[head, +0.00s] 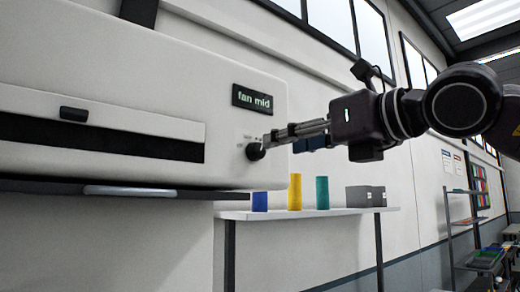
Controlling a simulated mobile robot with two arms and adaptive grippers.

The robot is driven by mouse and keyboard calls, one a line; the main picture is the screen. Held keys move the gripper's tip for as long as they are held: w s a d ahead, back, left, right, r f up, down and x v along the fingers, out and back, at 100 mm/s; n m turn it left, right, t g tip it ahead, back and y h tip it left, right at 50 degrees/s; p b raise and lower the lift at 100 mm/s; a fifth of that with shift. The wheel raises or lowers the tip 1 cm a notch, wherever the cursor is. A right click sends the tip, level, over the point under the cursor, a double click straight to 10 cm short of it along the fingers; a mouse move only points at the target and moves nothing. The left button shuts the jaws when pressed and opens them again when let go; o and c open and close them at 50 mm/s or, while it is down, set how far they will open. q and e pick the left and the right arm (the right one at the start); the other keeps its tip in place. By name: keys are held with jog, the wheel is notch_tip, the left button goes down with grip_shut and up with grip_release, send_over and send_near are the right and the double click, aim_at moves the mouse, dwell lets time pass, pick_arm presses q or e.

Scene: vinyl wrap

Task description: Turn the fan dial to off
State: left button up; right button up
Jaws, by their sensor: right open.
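The fan dial (254,152) is a dark knob on the right end of a large white machine (150,60). A dark display (252,101) above the dial reads "fan mid". My right gripper (268,140) comes in from the right with its fingertips at the dial; the fingers partly cover it. The jaws are open, and I cannot tell whether they touch the knob. The small marks around the dial are too small to read. My left gripper is not in view.
A slot with a dark handle (74,114) and a ledge with a grey bar (130,190) are on the machine's front. A shelf (340,211) behind holds blue, yellow and teal rolls and grey boxes (365,196). A rack (470,222) stands farther right.

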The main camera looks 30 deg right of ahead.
aim_at(260, 152)
jog(key=w+p, duration=0.2)
jog(key=w, duration=0.4)
jog(key=shift+w+a+p, duration=0.15)
jog(key=shift+w+p, duration=0.1)
jog(key=shift+p, duration=0.05)
jog(key=shift+w+a, duration=0.1)
jog(key=shift+w, duration=0.35)
jog(key=shift+s, duration=0.1)
jog(key=shift+c, duration=0.2)
jog(key=c, duration=1.1)
